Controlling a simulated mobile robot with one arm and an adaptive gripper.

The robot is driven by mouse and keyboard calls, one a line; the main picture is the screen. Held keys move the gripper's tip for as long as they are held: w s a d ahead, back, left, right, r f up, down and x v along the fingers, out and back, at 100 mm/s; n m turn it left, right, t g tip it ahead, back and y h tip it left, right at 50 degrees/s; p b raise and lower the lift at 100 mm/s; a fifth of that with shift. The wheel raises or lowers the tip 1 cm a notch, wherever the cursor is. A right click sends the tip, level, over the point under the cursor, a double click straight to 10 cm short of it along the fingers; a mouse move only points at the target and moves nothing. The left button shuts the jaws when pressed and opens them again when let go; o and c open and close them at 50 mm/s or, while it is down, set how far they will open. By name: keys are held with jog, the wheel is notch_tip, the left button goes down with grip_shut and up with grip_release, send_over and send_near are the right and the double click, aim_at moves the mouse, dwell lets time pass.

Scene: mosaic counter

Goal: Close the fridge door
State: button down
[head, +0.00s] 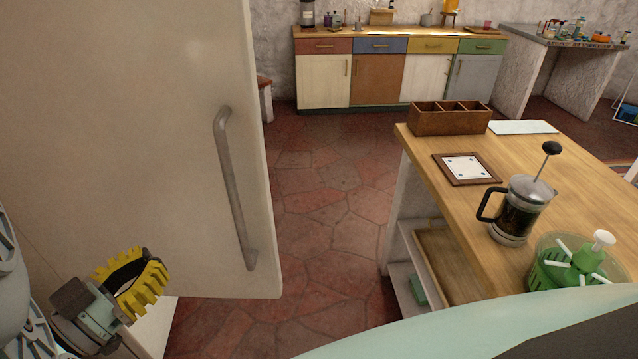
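The fridge door (140,130) is a large cream-white panel filling the left of the head view. It stands upright, and its right edge reaches out over the floor. A grey vertical bar handle (236,190) sits near that edge, on the face turned to me. The door looks swung out, but its hinge and the fridge's inside are hidden. My gripper (152,268), with yellow ribbed fingers, is at the lower left, in front of the door's lower part and left of the handle. I see nothing held in it. Whether it touches the door is unclear.
A wooden-topped counter (570,185) at the right holds a wooden box (450,118), a framed tile (466,168), a French press (520,208) and a green-based spinner bowl (575,262). Red stone floor (325,200) is clear between door and counter. Coloured cabinets (400,75) stand behind.

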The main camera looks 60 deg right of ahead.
jog(key=d+f, duration=0.2)
jog(key=d, duration=1.2)
jog(key=shift+s+d+f+g+y, duration=0.15)
jog(key=shift+d+f+g+y, duration=0.15)
jog(key=shift+f+y, duration=0.1)
